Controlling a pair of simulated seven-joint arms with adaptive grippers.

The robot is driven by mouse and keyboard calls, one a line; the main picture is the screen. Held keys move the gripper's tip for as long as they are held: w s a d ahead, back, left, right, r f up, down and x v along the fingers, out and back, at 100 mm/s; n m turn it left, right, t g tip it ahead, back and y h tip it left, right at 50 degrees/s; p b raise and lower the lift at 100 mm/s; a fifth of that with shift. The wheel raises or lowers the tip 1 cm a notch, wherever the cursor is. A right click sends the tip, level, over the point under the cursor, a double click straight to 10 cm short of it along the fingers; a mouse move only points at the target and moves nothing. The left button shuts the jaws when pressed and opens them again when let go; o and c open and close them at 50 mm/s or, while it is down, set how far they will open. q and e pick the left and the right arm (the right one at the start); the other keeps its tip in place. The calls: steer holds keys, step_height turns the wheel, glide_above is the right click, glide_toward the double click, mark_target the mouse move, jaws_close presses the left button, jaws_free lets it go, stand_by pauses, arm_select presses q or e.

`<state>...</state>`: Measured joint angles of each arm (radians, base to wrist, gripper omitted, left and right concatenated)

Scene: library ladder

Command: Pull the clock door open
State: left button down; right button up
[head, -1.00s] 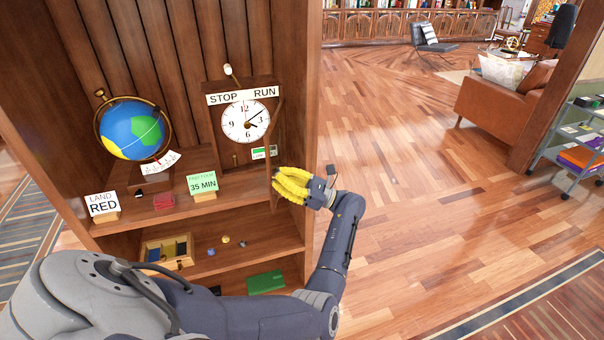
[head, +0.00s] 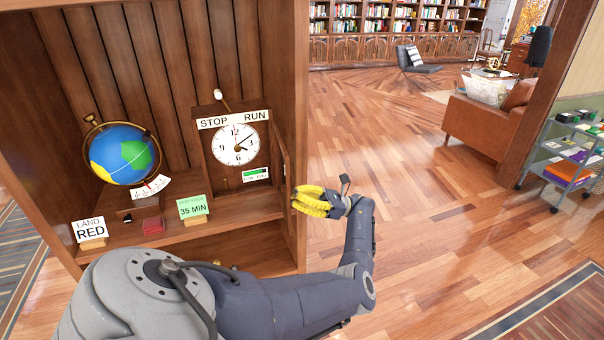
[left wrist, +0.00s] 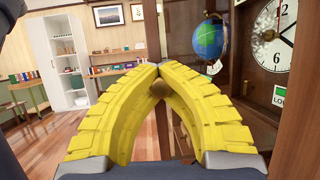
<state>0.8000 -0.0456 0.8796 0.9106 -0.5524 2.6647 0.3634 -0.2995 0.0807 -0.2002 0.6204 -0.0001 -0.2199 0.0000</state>
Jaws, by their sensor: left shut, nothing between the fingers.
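The clock (head: 206,150) is a wooden case with a white dial, set in the bookcase. In the left wrist view its dial (left wrist: 280,30) shows at the upper right. The clock door (head: 283,165) stands swung out at the right side of the case, seen nearly edge-on. My left gripper (head: 295,202), with yellow fingers, is near the door's lower outer edge; I cannot tell whether it touches. In the left wrist view the fingertips (left wrist: 156,68) meet, with nothing held. A small brown knob (left wrist: 159,89) shows behind the fingers. My right gripper is out of view.
A globe (head: 124,153) stands left of the clock, with LAND RED (head: 91,230) and 35 MIN (head: 193,208) cards on the shelf. The bookcase side wall (head: 301,110) is close to my left gripper. The floor (head: 430,220) to the right is open.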

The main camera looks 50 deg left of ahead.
mark_target(286, 176)
arm_select(q)
steer(key=shift+w, duration=0.1)
steer(key=c, duration=2.2)
jaws_free()
steer(key=c, duration=1.5)
jaws_free()
steer(key=shift+c, duration=0.2)
step_height(286, 176, up, 10)
steer(key=shift+f, duration=0.1)
